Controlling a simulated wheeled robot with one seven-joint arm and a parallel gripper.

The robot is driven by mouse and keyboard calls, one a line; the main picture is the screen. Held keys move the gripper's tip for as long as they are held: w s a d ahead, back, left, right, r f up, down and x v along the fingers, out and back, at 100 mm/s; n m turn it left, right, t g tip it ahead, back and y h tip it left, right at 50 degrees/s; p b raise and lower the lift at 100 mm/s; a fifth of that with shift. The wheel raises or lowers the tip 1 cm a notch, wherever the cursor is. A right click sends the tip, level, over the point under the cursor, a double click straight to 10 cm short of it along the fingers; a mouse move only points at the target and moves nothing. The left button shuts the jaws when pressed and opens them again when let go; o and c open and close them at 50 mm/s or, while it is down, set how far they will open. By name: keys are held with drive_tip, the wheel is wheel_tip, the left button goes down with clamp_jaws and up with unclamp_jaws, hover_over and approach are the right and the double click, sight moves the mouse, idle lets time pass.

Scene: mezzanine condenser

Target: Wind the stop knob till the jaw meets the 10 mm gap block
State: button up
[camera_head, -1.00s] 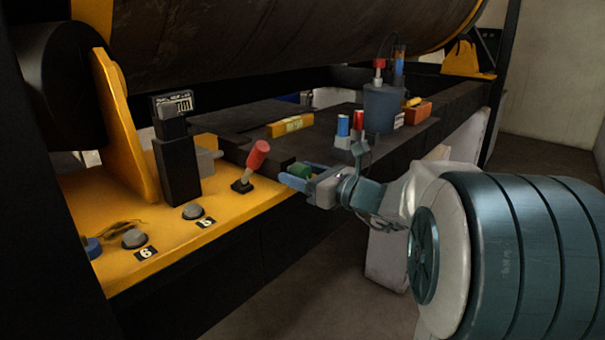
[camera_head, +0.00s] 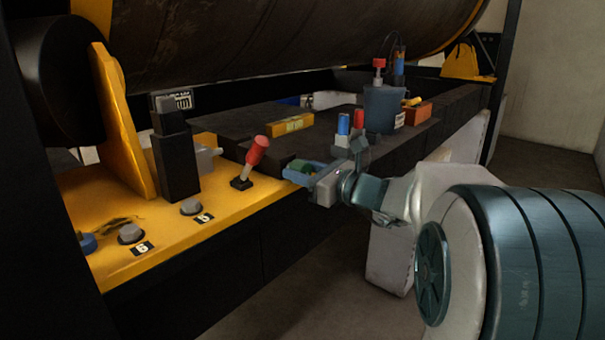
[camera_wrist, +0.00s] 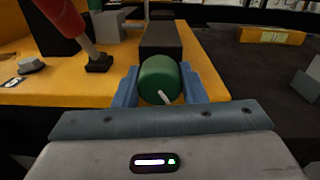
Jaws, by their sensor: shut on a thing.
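A green knob (camera_wrist: 160,79) with a white line on its face, which I take as the stop knob, sits between the two blue fingers of my gripper (camera_wrist: 160,88) in the wrist view. My gripper is shut on it. In the head view the knob (camera_head: 308,168) is mostly hidden by my gripper (camera_head: 300,172) at the yellow ledge's right end. A dark block (camera_wrist: 160,38) lies directly behind the knob; I cannot tell whether it is the jaw. I cannot make out the gap block or any gap.
A red-handled lever (camera_head: 256,152) stands just left of my gripper. Grey buttons (camera_head: 191,207) sit farther left on the yellow ledge (camera_head: 215,227). A yellow labelled block (camera_head: 292,124), a dark bucket (camera_head: 384,108) and blue and red cylinders stand on the dark bench behind.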

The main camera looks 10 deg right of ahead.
drive_tip(key=o, duration=1)
drive_tip(key=b+v, duration=0.2)
drive_tip(key=v, duration=1.1)
drive_tip(key=shift+s+d, duration=0.3)
drive_tip(key=s+a+f+n+g+h, duration=0.2)
drive_tip(key=s+a+f+n+g, duration=0.55)
drive_tip(key=a+f+n, duration=0.4)
drive_tip(key=s+f+n+g+h, duration=0.1)
drive_tip(key=s+f+n+h, duration=0.1)
drive_tip(key=n, duration=0.3)
drive_tip(key=s+d+f+n+g+h, duration=0.1)
drive_tip(key=s+f+n+h, duration=0.2)
drive_tip(key=f+n+h, duration=0.1)
drive_tip(key=s+d+f+n+g+h, duration=0.1)
drive_tip(key=s+f+n+g+h, duration=0.1)
drive_tip(key=n, duration=0.4)
drive_tip(key=shift+s+d+f+n+h, duration=0.1)
drive_tip(key=shift+s+f+n+h, duration=0.15)
drive_tip(key=shift+f, duration=0.45)
drive_tip(key=shift+s+d+f+n+h, duration=0.15)
drive_tip(key=shift+s+f, duration=0.2)
drive_tip(key=shift+f, duration=0.3)
